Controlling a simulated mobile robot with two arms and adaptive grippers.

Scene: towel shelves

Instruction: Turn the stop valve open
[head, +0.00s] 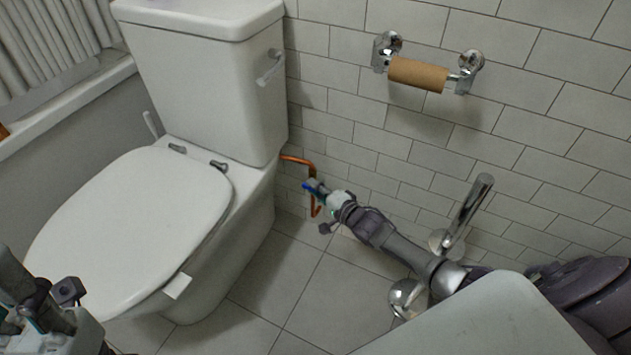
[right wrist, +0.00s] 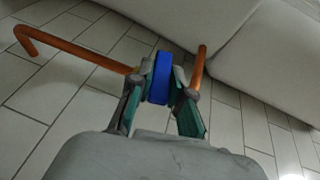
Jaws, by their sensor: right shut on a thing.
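The stop valve shows as a blue handle (right wrist: 160,80) in the right wrist view, between two stretches of copper pipe (right wrist: 85,56). In the head view the copper pipe (head: 297,160) comes out beside the toilet and bends down, with a bit of the blue handle (head: 307,187) showing. My right gripper (head: 316,190) is shut on the blue handle, one teal-lined finger on each side. The valve body is mostly hidden by the fingers. My left gripper (head: 45,305) is at the lower left, partly out of frame; its fingertips do not show clearly.
The white toilet (head: 130,225), lid down, stands left of the valve. A tiled wall is behind it, with a toilet roll holder carrying a cardboard tube (head: 418,74). A chrome stand (head: 468,212) is close to my right arm.

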